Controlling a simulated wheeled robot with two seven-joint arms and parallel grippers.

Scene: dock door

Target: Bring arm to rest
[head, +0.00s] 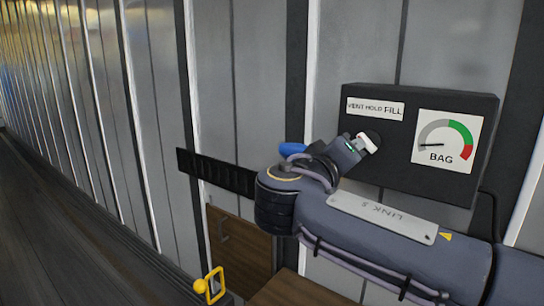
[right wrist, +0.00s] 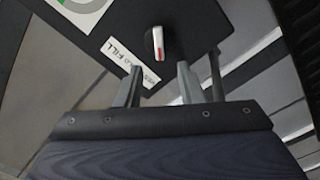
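My right arm comes in from the right in the head view, and its gripper (head: 362,144) is at the front of a black control box (head: 398,185). In the right wrist view the two fingers of my right gripper (right wrist: 157,72) stand apart, with nothing between them. A white knob with a red mark (right wrist: 158,43) is on the box just beyond the fingertips. In the head view the gripper partly covers the knob (head: 369,143). A label reading VENT HOLD FILL (head: 376,108) is above it. The BAG gauge (head: 444,142) needle points left, in the grey part. My left gripper is not in view.
A ribbed metal wall (head: 260,80) is behind the box. A black slotted strip (head: 215,172) crosses it. Brown wooden panels (head: 238,240) and a yellow handle (head: 210,286) are low down. A cable (head: 494,210) hangs from the box. The left floor (head: 60,220) looks clear.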

